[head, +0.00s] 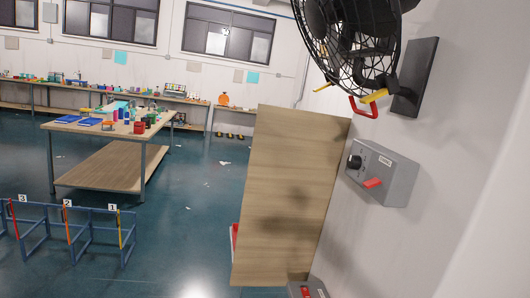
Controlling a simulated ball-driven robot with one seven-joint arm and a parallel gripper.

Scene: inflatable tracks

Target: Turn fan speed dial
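A grey control box (386,176) is fixed to the white wall on the right. A round black dial (354,162) sticks out of its left-facing front, with small markings beside it too small to read. A red lever (373,183) sits below the dial. A black caged fan (352,45) hangs above the box on a dark wall plate (414,77); its top is cut off. A red bracket (363,107) and a yellow piece (375,96) are under the fan. My gripper does not show, and nothing is seen touching the dial.
A wooden panel (284,190) stands left of the box. Another grey box with a red part (306,291) is cut off at the bottom. A cluttered worktable (105,123) and blue numbered rails (68,225) are at the left. Floor between them is mostly clear.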

